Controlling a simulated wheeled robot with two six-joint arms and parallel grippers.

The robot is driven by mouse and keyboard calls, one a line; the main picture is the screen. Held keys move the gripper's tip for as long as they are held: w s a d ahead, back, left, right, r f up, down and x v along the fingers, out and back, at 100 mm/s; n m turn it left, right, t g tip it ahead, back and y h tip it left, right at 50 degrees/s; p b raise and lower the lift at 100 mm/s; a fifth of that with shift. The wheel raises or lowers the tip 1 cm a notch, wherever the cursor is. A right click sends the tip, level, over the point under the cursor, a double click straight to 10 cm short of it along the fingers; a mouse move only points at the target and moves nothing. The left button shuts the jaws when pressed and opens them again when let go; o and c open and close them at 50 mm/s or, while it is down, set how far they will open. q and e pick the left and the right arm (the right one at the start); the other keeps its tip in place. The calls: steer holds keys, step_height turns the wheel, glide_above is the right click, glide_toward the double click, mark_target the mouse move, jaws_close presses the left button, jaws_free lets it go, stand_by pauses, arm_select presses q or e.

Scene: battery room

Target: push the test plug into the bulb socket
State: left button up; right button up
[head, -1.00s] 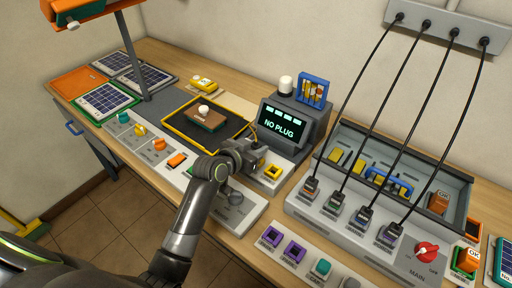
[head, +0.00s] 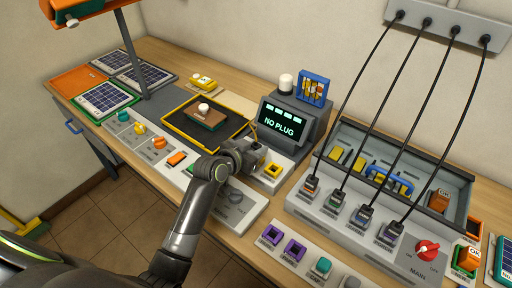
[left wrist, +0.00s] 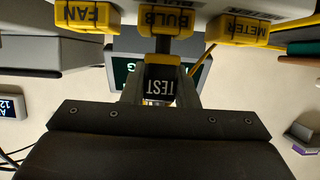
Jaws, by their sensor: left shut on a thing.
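My left gripper (head: 246,156) is shut on the dark test plug (left wrist: 160,84), whose TEST label shows between the fingers in the left wrist view. The yellow bulb socket (left wrist: 166,20) is directly beyond the plug, in line with it. A dark part of the plug reaches to the socket's edge; I cannot tell whether it has entered. The fan socket (left wrist: 88,16) and meter socket (left wrist: 244,30) stand on either side. In the head view my gripper hides the plug and most sockets. The screen (head: 281,123) reads NO PLUG. My right gripper is not in view.
A black mat with a yellow border (head: 178,128) holds a brown block with a white bulb (head: 204,107). The grey tester housing stands close behind my gripper. A charging rack (head: 340,215) with several black cables is at right. Purple sockets (head: 295,249) sit at the front.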

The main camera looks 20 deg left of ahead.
arm_select(q)
steer(key=shift+f, duration=0.4)
steer(key=o, duration=0.7)
steer(key=shift+s+r, duration=0.1)
steer(key=shift+p+v, duration=0.85)
steer(key=shift+v, duration=0.5)
steer(key=p+v, duration=0.4)
steer(key=v, duration=0.4)
steer(key=shift+s, duration=0.1)
